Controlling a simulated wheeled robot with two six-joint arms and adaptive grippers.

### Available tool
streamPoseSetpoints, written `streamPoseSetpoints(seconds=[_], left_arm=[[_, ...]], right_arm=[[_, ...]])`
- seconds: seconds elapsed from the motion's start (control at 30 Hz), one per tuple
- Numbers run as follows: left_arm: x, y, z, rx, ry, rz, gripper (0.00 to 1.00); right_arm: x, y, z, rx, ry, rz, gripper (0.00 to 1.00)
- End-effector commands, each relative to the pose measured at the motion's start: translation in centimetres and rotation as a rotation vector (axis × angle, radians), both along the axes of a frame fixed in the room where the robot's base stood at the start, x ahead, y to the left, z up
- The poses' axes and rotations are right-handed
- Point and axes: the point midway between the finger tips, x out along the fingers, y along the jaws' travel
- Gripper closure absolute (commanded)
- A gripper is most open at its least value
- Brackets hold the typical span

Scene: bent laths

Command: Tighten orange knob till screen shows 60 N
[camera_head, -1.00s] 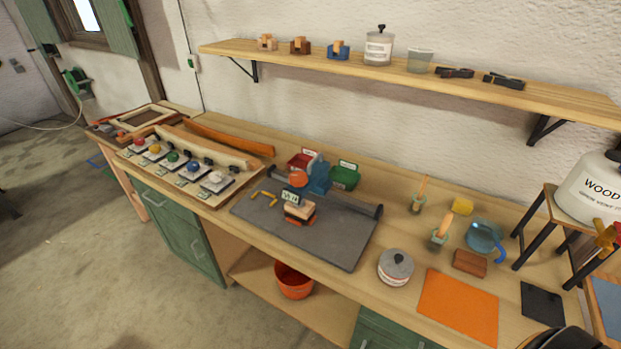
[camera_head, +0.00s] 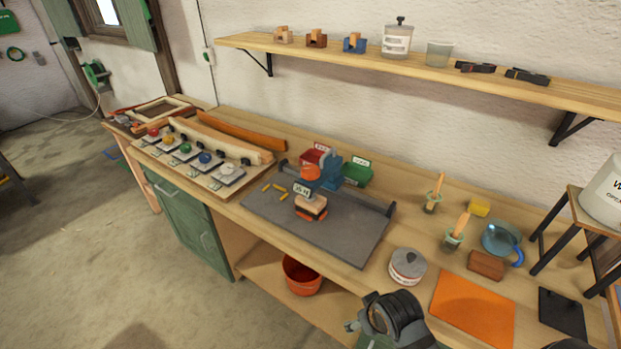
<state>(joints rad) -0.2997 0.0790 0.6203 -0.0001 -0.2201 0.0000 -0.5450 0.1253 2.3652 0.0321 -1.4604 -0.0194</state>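The orange knob (camera_head: 310,172) sits on top of a blue clamp-like device (camera_head: 329,175) on the grey mat. A small pale screen (camera_head: 301,190) stands just in front of and below the knob. Its digits are too small to read surely. An orange-and-dark block (camera_head: 311,206) is below the screen. A dark round arm part of mine shows at the bottom centre, well in front of the device. No gripper fingers can be made out, and nothing of mine touches the knob.
Coloured knobs on pale plates (camera_head: 186,148) line the bench's left part, by bent wooden laths (camera_head: 230,137). The mat's front (camera_head: 335,239) is clear.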

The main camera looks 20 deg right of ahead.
Motion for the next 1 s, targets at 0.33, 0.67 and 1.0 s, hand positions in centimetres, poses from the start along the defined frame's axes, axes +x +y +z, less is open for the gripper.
streamPoseSetpoints(seconds=[0.33, 0.67, 1.0], left_arm=[[-0.1, 0.0, -0.1, 0.0, 0.001, 0.0, 0.6], [-0.1, 0.1, -0.1, 0.001, 0.001, 0.0, 0.6], [0.0, 0.1, -0.2, 0.001, 0.001, 0.0, 0.6]], right_arm=[[14.1, 3.7, 4.7, 0.159, -0.48, 0.205, 0.24], [27.2, 0.9, 15.7, 0.243, -1.093, 0.173, 0.24], [29.4, -0.5, 17.8, 0.242, -1.198, 0.13, 0.24]])
